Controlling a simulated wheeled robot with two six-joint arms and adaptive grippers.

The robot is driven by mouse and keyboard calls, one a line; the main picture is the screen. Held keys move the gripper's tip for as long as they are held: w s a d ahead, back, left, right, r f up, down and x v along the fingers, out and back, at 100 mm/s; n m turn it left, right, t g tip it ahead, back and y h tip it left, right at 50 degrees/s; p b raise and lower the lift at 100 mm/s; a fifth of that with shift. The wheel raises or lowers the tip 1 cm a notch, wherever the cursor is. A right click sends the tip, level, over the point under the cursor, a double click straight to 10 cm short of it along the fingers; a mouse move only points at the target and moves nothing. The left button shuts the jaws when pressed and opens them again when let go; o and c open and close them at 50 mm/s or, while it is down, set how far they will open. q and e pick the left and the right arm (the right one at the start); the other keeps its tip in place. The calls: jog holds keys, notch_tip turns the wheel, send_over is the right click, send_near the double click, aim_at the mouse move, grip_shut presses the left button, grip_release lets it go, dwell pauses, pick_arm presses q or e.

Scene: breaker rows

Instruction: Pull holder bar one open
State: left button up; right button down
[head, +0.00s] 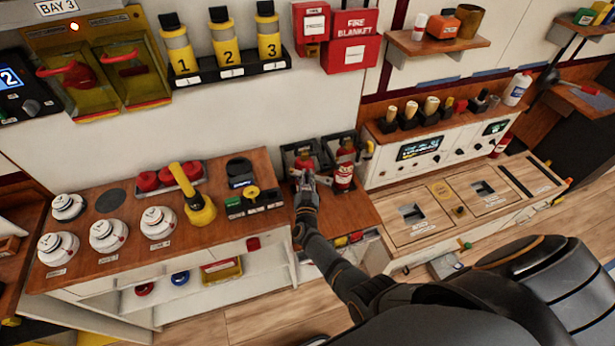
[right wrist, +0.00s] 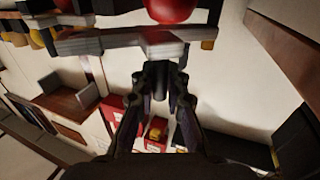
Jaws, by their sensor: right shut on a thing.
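Two black wall holders stand side by side in the middle of the head view. The left holder (head: 290,152) has a red extinguisher (head: 303,160) in it, partly hidden by my right gripper (head: 304,183). The right holder (head: 340,141) has another red extinguisher (head: 344,174), upright. In the right wrist view my right gripper (right wrist: 160,76) is shut on a pale grey bar (right wrist: 92,45), which I take as holder bar one. The bar runs across in front of a rounded red thing (right wrist: 170,10). How far the bar stands from its holder I cannot tell. My left gripper is out of view.
A wooden counter (head: 120,275) with detectors, a yellow torch and red items is at the left. A white panel console (head: 470,200) stands at the right. A fire blanket box (head: 350,52) hangs above the holders. My right arm comes up from the lower right.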

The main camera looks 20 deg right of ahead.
jog(key=c, duration=1.3)
grip_release()
jog(key=shift+c, duration=0.2)
jog(key=v, duration=0.7)
jog(key=shift+s, duration=0.25)
jog(key=shift+c, duration=0.4)
